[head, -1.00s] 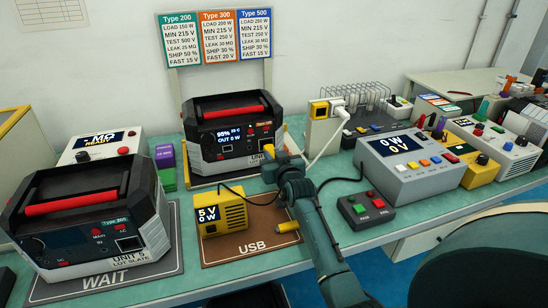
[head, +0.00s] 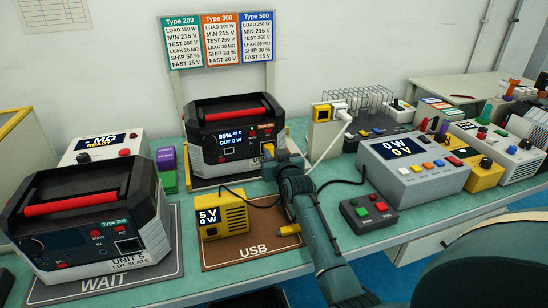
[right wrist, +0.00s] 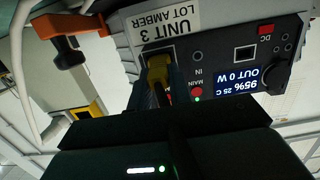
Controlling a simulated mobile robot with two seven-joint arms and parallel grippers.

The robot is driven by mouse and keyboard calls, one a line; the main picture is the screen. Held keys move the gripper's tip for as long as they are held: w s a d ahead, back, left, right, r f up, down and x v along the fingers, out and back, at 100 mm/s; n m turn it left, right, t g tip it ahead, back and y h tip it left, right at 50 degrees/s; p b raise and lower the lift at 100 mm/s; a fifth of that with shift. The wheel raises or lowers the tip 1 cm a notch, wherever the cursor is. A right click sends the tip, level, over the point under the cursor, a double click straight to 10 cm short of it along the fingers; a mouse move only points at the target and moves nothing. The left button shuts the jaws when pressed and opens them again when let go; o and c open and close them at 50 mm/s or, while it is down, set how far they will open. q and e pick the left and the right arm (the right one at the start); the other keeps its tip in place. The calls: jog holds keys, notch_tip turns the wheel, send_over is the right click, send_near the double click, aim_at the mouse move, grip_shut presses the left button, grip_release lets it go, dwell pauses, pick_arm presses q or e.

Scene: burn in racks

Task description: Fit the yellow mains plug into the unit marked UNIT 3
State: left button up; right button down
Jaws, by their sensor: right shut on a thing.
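UNIT 3 (head: 215,168) is a grey and black power unit with a red-barred handle, standing at the back of the bench. Its UNIT 3 label (right wrist: 167,32) shows upside down in the right wrist view. My right gripper (right wrist: 159,72) is shut on the yellow mains plug (right wrist: 158,94), pointed at the dark mains socket beside that label. The plug also shows as a small yellow patch in the head view (head: 268,149), at the unit's right front. The fingers cover the plug's front, so I cannot tell how deep it sits. My left gripper is out of view.
A yellow 5V meter (head: 222,218) stands on the brown USB mat (head: 225,257), with a small yellow piece (head: 290,229) near my arm. UNIT 5 (head: 90,220) is on the WAIT mat (head: 150,278). A white-plugged socket box (head: 322,133) and grey meter (head: 412,165) are right.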

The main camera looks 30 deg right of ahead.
jog(key=shift+w+d+r, duration=0.1)
jog(key=shift+w, duration=0.3)
jog(key=c, duration=1.2)
grip_release()
jog(key=v, duration=1.3)
jog(key=shift+s, duration=0.1)
